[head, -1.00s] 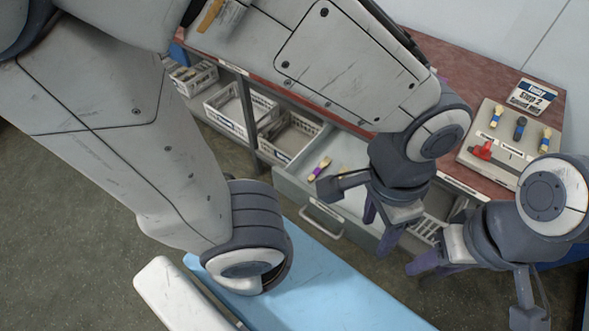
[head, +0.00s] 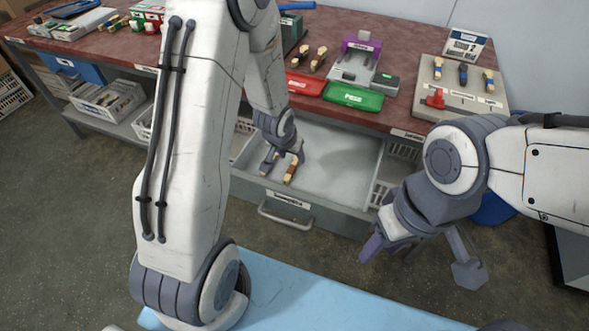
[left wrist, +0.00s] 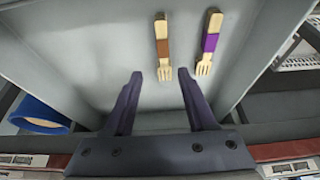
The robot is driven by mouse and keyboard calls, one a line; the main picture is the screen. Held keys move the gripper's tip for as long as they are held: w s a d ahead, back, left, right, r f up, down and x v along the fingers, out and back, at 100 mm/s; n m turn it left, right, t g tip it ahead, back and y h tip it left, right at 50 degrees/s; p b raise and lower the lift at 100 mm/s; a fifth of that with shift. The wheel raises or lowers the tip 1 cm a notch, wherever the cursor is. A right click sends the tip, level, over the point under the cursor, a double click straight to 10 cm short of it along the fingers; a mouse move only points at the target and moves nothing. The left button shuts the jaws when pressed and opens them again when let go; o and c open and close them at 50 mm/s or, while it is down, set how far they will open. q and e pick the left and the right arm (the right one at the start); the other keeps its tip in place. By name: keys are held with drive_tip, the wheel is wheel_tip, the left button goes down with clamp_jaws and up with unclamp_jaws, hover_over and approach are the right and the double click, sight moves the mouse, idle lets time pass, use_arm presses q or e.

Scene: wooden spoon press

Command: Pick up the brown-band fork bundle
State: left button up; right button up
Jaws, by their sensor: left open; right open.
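The brown-band fork bundle (left wrist: 162,46) lies on the drawer floor in the left wrist view, its tines pointing down the picture, just beyond my left fingertips and in line with the gap between them. A purple-band fork bundle (left wrist: 209,43) lies beside it, to the right and apart. My left gripper (left wrist: 160,75) is open and empty. In the head view my left gripper (head: 283,155) is low inside the open drawer (head: 345,160), at the brown-band bundle (head: 290,173), partly covering the bundles. My right gripper (head: 382,248) is open and empty, outside the drawer at its front right.
Drawer walls stand close around my left gripper; the drawer's right part is bare. The red-brown worktop (head: 400,112) behind holds a green tray (head: 353,97), a red tray (head: 305,84) and a board with banded bundles (head: 460,90). A light blue surface (head: 300,290) is in front.

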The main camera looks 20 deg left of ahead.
sight(294, 164)
use_arm(q)
drive_tip(key=x, duration=0.2)
drive_tip(key=b+x, duration=0.1)
drive_tip(key=x, duration=0.4)
drive_tip(key=shift+w+a+f, duration=0.15)
drive_tip(key=shift+a, duration=0.15)
clamp_jaws()
